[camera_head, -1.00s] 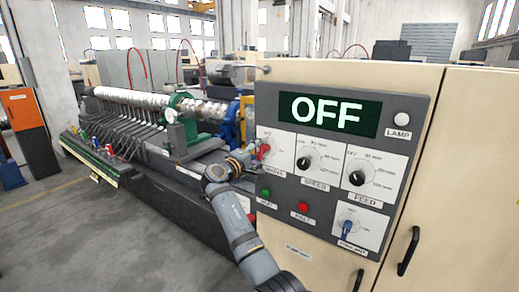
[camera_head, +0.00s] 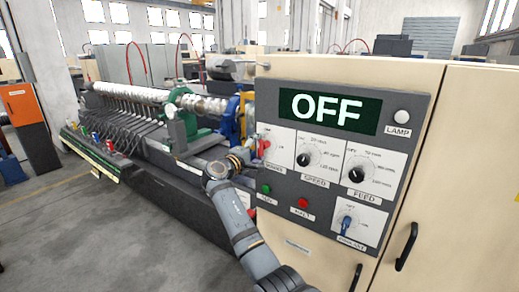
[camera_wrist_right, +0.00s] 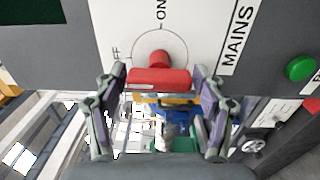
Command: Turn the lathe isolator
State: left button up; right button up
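The lathe isolator is the red handle (camera_head: 264,146) on the MAINS plate at the panel's upper left, below the display reading OFF. In the right wrist view the red handle (camera_wrist_right: 160,79) stands out from a dial, its wide end lying across the picture. ON is printed above it and a partly hidden label is at left. My right gripper (camera_head: 246,156) is at the plate. In the wrist view its two fingers (camera_wrist_right: 160,84) are apart, one on each side of the handle, with visible gaps. My left gripper is not in view.
The lathe (camera_head: 190,140) stands behind. Open floor (camera_head: 90,235) lies at left.

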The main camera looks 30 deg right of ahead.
jog(key=shift+o, duration=0.3)
jog(key=v, duration=1.2)
